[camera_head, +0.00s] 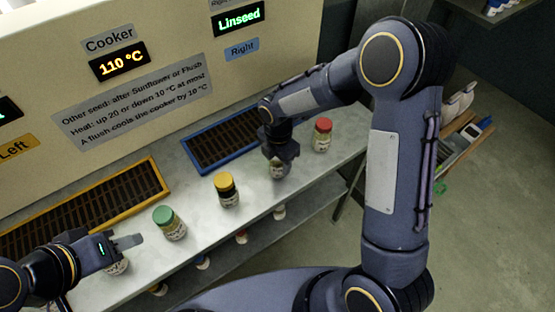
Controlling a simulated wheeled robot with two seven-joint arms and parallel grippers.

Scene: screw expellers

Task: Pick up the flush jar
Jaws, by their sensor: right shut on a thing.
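My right gripper (281,152) points down and is shut on a jar (278,171) on the counter; the gripper hides its lid. A red-lidded jar (322,136) stands to its right. A yellow-lidded jar (228,190) and a green-lidded jar (170,223) stand to its left. My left gripper (128,242) is at the lower left, over or in front of another jar (117,268) whose top is hidden. I cannot tell whether the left gripper is open. The jar labels are too small to read, so I cannot tell which one is the flush jar.
The light counter (198,200) has a blue-framed grate (222,146) and a yellow-framed grate (90,211) behind the jars. A cream panel (180,45) rises behind, with displays reading 110 °C and Linseed. Small items stand on a shelf (315,197) below.

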